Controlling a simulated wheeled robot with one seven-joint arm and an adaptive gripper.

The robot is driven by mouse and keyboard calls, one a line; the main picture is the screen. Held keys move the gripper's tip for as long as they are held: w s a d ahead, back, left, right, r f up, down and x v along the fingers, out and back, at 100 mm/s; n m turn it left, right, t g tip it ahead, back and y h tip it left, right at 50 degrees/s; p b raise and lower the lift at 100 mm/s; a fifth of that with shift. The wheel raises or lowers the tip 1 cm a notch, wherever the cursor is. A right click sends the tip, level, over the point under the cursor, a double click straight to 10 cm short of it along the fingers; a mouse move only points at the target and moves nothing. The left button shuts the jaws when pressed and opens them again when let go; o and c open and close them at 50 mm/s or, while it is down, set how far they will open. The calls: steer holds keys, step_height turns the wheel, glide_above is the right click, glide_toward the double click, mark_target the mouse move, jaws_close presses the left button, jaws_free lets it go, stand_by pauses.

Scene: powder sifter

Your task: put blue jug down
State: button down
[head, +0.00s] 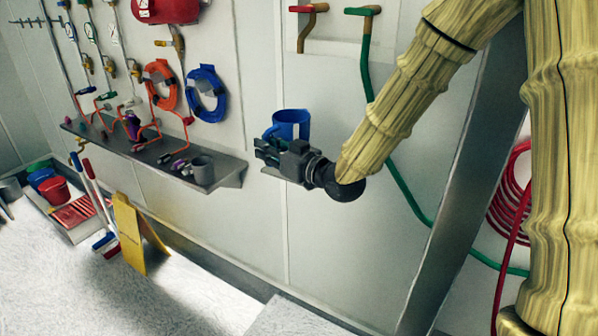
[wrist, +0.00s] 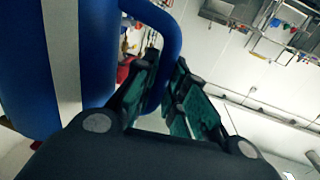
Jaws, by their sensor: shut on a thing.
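The blue jug (head: 291,122) is held in the air to the right of the wall shelf, roughly upright in the head view. My gripper (head: 268,152) is at the jug's lower part, in front of it. In the wrist view, the jug's blue body with a pale stripe (wrist: 22,65) fills the left side. Its blue handle (wrist: 172,42) passes between the green-padded fingers of my gripper (wrist: 168,100), which are shut on it. The jug's base is hidden behind the gripper in the head view.
A yellow floor sign (head: 137,232) and brushes stand below. A green hose (head: 385,160) hangs behind my arm. Open floor lies at the lower left.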

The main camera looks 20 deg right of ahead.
steer(key=d+f+m+t+h, duration=0.1)
steer(key=d+f+m+h, duration=0.1)
steer(key=d+f+h, duration=0.15)
steer(key=shift+t, duration=0.3)
steer(key=w+d+f+p, duration=0.1)
steer(key=w+p, duration=0.1)
steer(key=w, duration=0.3)
steer(key=w+d+f+p, duration=0.2)
steer(key=w, duration=0.3)
steer(key=w+d+f+p, duration=0.1)
steer(key=w+d+p, duration=0.1)
steer(key=w, duration=0.3)
steer(key=shift+f, duration=0.4)
steer(key=shift+f, duration=0.2)
steer(key=c, duration=1.5)
jaws_free()
steer(key=shift+o, duration=0.2)
